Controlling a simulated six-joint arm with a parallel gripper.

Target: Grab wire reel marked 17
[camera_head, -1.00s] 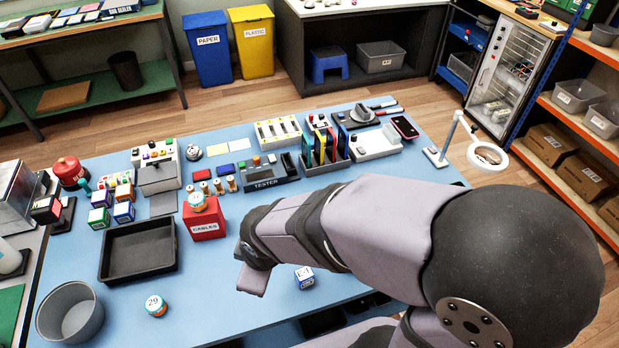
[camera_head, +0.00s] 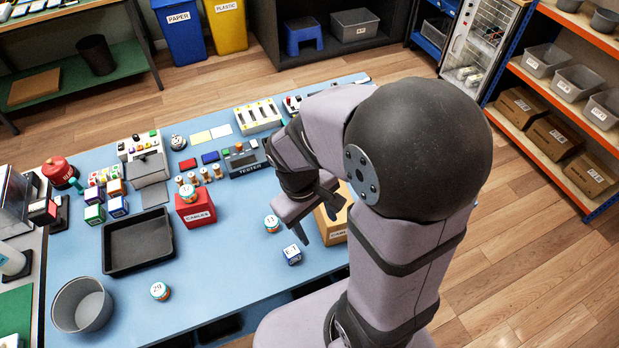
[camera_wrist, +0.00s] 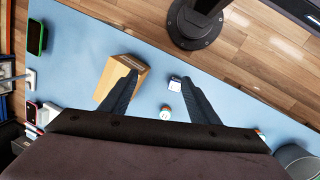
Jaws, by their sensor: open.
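Round wire reels with white tops and teal rims stand on the blue table. One (camera_head: 271,223) seems to read 11 and stands left of my gripper. One (camera_head: 160,291) reads 29, near the front edge. A third (camera_head: 187,193) sits on the red CABLES box (camera_head: 197,211); its number is too small to read. I cannot make out a 17 on any. My gripper (camera_head: 317,222) is open and empty beside a tan box (camera_head: 333,222). In the wrist view my gripper (camera_wrist: 161,78) spreads above the table, one finger overlapping the tan box (camera_wrist: 112,80); a reel (camera_wrist: 165,111) shows between the fingers.
A white-blue cube (camera_head: 292,254) lies in front of reel 11. A black tray (camera_head: 138,240) and a grey bin (camera_head: 82,304) stand at the left. The tester (camera_head: 245,162) and several small devices line the back. The table front between reels 29 and 11 is clear.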

